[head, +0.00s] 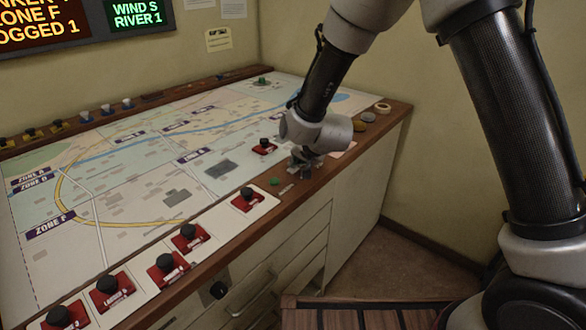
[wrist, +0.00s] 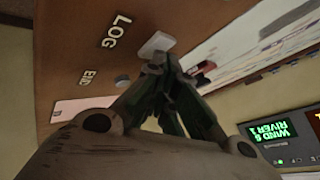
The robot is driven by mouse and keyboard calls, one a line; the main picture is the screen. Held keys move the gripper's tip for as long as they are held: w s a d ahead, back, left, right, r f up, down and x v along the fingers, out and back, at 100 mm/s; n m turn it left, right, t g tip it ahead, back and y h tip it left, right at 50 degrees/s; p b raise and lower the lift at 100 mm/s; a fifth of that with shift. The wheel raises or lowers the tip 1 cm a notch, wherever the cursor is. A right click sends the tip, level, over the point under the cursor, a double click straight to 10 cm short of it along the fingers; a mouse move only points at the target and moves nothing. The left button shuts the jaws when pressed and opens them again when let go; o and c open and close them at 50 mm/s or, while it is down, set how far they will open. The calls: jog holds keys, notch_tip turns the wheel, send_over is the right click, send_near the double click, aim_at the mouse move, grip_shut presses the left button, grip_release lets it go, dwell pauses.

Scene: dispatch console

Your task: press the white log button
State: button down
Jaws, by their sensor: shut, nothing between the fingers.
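The white log button (wrist: 155,45) is a pale square on the brown wooden edge of the console, beside the raised "LOG" lettering (wrist: 116,30) in the wrist view. My gripper (wrist: 158,68) is shut and empty, with its fingertips right at the near edge of the button. I cannot tell whether they touch it. In the head view my gripper (head: 303,161) points down at the console's front wooden rim, and it hides the button there.
A grey round button (wrist: 122,81) sits near the "END" lettering (wrist: 89,77). A green button (head: 275,182) lies left of my gripper on the rim. Black-knobbed red units (head: 247,200) stand along the map table (head: 130,190). A tape roll (head: 382,107) lies at the far right.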

jog(key=shift+r, duration=0.8)
jog(key=shift+d+r, duration=0.15)
jog(key=shift+r, duration=2.35)
